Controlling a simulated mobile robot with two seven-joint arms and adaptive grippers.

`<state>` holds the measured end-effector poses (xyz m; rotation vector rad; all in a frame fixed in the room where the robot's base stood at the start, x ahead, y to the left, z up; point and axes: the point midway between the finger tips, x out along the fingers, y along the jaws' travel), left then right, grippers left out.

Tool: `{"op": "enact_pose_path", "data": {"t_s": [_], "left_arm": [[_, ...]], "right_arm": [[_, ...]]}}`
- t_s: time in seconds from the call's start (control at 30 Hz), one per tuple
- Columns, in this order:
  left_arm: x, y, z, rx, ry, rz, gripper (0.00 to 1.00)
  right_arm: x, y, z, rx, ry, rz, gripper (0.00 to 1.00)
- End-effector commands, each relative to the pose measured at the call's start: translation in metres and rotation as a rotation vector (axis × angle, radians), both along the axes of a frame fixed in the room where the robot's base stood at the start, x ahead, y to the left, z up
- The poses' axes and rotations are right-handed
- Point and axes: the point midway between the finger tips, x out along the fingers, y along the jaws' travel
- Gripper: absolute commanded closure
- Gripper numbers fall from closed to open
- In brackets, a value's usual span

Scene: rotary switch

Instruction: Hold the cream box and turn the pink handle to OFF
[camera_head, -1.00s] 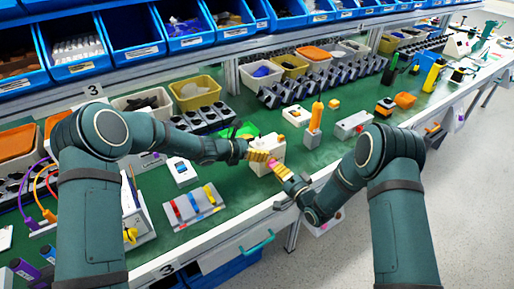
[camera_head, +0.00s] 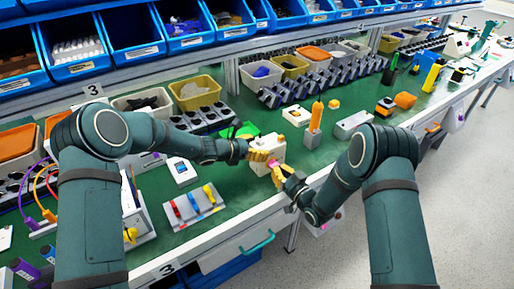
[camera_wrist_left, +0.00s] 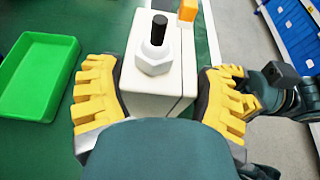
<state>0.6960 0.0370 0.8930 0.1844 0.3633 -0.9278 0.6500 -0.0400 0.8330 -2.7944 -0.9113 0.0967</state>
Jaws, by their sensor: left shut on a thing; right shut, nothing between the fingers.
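The cream box (camera_head: 271,146) stands on the green bench near its front edge, right of centre-left. My left gripper (camera_head: 260,157) is shut on it from the left. In the left wrist view the yellow fingers of my left gripper (camera_wrist_left: 162,100) lie on either side of the box (camera_wrist_left: 152,104), which has a white nut and dark stub on top. The pink handle (camera_head: 273,163) shows as a small patch on the box's front, partly hidden by the grippers. My right gripper (camera_head: 277,170) is shut and empty, close against the handle; contact cannot be told. The OFF mark is not readable.
A panel with red, blue and yellow levers (camera_head: 193,207) lies left of the box. A green tray (camera_wrist_left: 38,75) lies beside it. An orange-handled tool (camera_head: 316,115) and a grey block (camera_head: 353,124) stand to the right. Blue bins line the back.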

Motion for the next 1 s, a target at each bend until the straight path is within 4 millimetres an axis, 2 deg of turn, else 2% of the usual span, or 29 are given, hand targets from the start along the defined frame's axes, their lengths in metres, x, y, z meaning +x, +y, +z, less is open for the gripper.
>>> {"op": "enact_pose_path", "data": {"t_s": [0.1, 0.17, 0.2, 0.23, 0.57, 1.0], "left_arm": [[0.000, 0.000, 0.001, -0.001, -0.001, 0.000, 0.72], [0.000, 0.000, 0.001, -0.001, -0.001, 0.000, 0.72], [0.000, 0.000, 0.001, -0.001, -0.001, 0.000, 0.72], [0.000, 0.000, 0.001, -0.001, -0.001, 0.000, 0.72], [0.000, 0.000, 0.001, -0.001, -0.001, 0.000, 0.72], [0.000, 0.000, 0.001, -0.001, -0.001, 0.000, 0.72]], "right_arm": [[0.000, 0.000, 0.000, 0.002, 0.001, 0.000, 1.00], [0.000, 0.000, 0.000, 0.002, 0.001, 0.000, 0.79], [0.000, 0.000, 0.000, 0.002, 0.002, 0.000, 0.65], [0.000, 0.000, 0.000, 0.002, 0.002, 0.000, 0.56], [-0.001, -0.001, 0.000, 0.003, 0.003, -0.001, 0.56], [-0.025, -0.019, 0.000, 0.003, 0.003, -0.002, 0.56]]}}
